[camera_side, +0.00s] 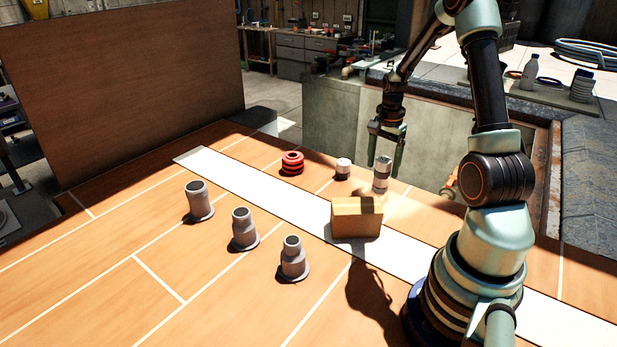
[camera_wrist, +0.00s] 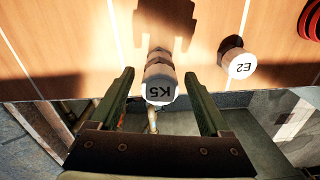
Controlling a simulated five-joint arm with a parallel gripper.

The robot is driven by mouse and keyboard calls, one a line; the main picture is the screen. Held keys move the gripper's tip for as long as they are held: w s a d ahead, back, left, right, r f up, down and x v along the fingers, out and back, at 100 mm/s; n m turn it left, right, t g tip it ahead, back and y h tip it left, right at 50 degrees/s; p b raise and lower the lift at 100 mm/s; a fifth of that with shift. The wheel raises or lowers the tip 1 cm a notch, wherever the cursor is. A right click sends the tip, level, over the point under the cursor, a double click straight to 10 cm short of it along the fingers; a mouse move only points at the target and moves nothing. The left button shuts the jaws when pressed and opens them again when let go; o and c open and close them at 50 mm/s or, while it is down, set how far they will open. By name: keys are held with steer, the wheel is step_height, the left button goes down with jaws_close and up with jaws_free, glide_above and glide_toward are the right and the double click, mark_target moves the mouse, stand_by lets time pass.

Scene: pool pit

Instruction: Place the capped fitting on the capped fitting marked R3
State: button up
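A capped fitting marked K5 (camera_wrist: 160,90) stands upright near the far edge of the work surface; in the side view it is a white-and-grey banded cylinder (camera_side: 381,174). A shorter capped fitting marked E2 (camera_wrist: 238,62) stands to its right in the wrist view, and to its left in the side view (camera_side: 343,169). I see no R3 marking on any fitting. My gripper (camera_side: 386,168) points down over the K5 fitting. It is open, and in the wrist view its fingers (camera_wrist: 158,76) show on either side of K5, with gaps.
A red ringed piece (camera_side: 292,163) stands left of E2. Several grey flanged fittings stand at the front left, among them one nearest the left (camera_side: 199,202). A cardboard box (camera_side: 357,218) sits on the white strip (camera_side: 270,205). A pit lies beyond the far edge.

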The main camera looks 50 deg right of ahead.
mark_target(384, 160)
steer(key=shift+r, duration=0.15)
step_height(384, 160, up, 12)
steer(key=a+r+n+t, duration=0.2)
steer(key=a+n, duration=0.8)
steer(key=a, duration=0.5)
steer(key=a+r+n+t, duration=0.3)
steer(key=a+n, duration=0.6)
steer(key=a, duration=0.6)
steer(key=shift+s+r+n+t, duration=0.3)
steer(key=shift+r+n, duration=0.1)
steer(key=shift+r, duration=0.4)
steer(key=shift+d, duration=0.1)
